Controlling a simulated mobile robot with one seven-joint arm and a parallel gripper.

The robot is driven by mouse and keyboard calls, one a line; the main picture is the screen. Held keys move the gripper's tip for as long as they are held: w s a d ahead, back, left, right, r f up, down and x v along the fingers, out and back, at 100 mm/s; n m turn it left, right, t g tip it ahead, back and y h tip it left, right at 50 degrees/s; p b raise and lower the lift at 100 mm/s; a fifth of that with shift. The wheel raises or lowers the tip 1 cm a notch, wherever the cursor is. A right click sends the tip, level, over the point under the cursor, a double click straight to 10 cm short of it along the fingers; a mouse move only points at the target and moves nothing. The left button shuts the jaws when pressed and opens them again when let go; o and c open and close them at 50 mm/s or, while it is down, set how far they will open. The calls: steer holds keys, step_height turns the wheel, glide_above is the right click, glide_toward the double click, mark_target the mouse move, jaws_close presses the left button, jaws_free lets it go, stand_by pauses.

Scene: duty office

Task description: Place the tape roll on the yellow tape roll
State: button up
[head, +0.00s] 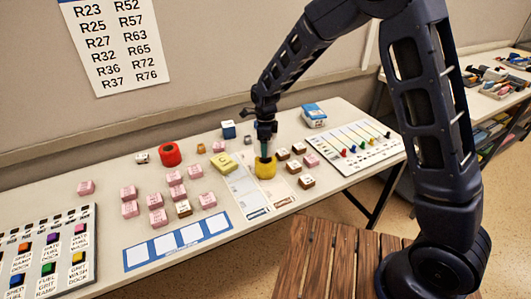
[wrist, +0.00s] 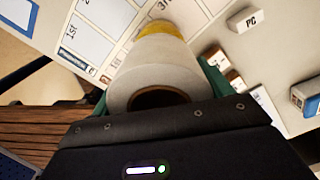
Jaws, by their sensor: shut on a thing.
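My gripper (head: 264,152) points down over the yellow tape roll (head: 265,168), which lies on a printed sheet on the table. In the wrist view, a pale grey-white tape roll (wrist: 150,68) sits between my green fingers (wrist: 157,82), and the gripper is shut on it. The yellow tape roll (wrist: 158,28) shows just beyond the far end of the pale roll, roughly in line with it. I cannot tell whether the two rolls touch. The pale roll is hard to make out in the head view.
A red roll (head: 171,153) stands to the left at the back. A yellow block (head: 222,163) lies close left of the yellow roll. Several pink and brown blocks lie around, some brown ones (head: 283,154) close on the right. A board with coloured pegs (head: 354,143) lies further right.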

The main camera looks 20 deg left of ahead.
steer(key=shift+f, duration=2.15)
steer(key=o, duration=1.2)
steer(key=shift+f, duration=0.15)
steer(key=shift+c, duration=0.2)
step_height(320, 180, up, 12)
steer(key=shift+r, duration=0.2)
